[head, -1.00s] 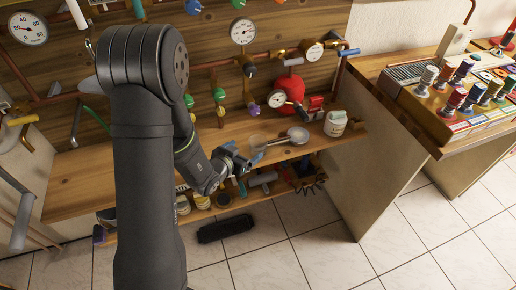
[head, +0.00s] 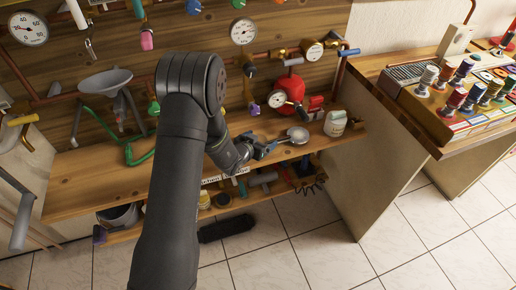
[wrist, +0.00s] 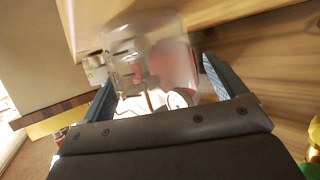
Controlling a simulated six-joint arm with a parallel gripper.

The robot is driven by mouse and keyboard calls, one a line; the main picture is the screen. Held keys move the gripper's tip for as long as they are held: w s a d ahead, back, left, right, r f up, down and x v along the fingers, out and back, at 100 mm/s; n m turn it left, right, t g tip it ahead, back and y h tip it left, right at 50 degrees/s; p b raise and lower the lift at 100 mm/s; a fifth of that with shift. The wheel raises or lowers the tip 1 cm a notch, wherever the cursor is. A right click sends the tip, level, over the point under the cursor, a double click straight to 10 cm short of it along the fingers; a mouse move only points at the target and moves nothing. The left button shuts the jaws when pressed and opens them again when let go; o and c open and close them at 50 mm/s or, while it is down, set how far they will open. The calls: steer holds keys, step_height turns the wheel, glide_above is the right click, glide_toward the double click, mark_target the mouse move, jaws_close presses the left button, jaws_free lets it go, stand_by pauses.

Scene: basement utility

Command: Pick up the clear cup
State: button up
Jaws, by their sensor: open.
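The clear cup (wrist: 150,48) shows in the wrist view as a see-through, blurred shape between and just beyond the two blue-grey fingers. My gripper (wrist: 158,78) is open, with one finger on each side of the cup; I cannot tell whether either finger touches it. In the head view my gripper (head: 268,149) is over the wooden bench shelf (head: 80,185), at its front edge. There the cup is hard to make out against the wood and behind my gripper.
A white tub (head: 335,123) stands farther right, and a red tank with a gauge (head: 290,88) is behind. Pipes and valves line the back panel. The shelf's left part is mostly clear.

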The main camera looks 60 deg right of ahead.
steer(key=c, duration=1.1)
steer(key=shift+r, duration=0.1)
